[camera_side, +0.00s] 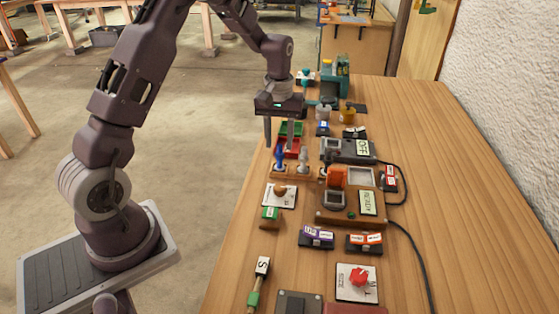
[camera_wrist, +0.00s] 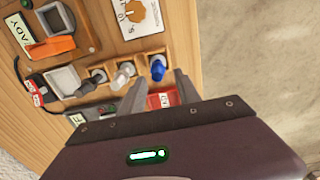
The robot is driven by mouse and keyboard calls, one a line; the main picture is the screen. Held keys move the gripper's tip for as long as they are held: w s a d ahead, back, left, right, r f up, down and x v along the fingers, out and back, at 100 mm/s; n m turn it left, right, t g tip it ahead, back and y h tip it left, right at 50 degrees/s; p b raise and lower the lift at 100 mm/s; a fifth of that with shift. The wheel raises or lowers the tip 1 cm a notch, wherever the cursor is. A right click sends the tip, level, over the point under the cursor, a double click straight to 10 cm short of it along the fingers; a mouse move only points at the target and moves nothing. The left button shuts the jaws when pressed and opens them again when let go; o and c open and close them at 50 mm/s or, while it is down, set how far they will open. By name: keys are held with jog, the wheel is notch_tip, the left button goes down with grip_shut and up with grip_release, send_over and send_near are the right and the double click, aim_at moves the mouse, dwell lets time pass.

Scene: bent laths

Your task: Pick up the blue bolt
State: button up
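The blue bolt (camera_side: 280,157) stands upright in a wooden holder (camera_side: 290,173) near the left edge of the bench. It also shows in the wrist view (camera_wrist: 157,68), just beyond the fingertips. A pale grey bolt (camera_side: 303,158) stands beside it and shows in the wrist view (camera_wrist: 123,74). My gripper (camera_side: 279,140) is open and empty, with its fingers pointing down, behind and above the blue bolt in the side view. In the wrist view the open fingers (camera_wrist: 160,80) spread either side of a red tray, with the blue bolt ahead of the gap.
A red tray (camera_side: 292,150) and a green tray (camera_side: 291,129) sit behind the holder. A dial plate (camera_side: 280,194) lies in front. A grey OFF box (camera_side: 349,151) and a wooden panel with an orange part (camera_side: 336,178) stand to the right. The bench's right side is mostly clear.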

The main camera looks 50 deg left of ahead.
aim_at(280, 154)
jog(key=f, duration=0.5)
jog(key=shift+s+d+f, duration=0.15)
jog(key=shift+d+f, duration=0.15)
jog(key=shift+f, duration=0.05)
grip_shut()
jog(key=shift+r, duration=0.1)
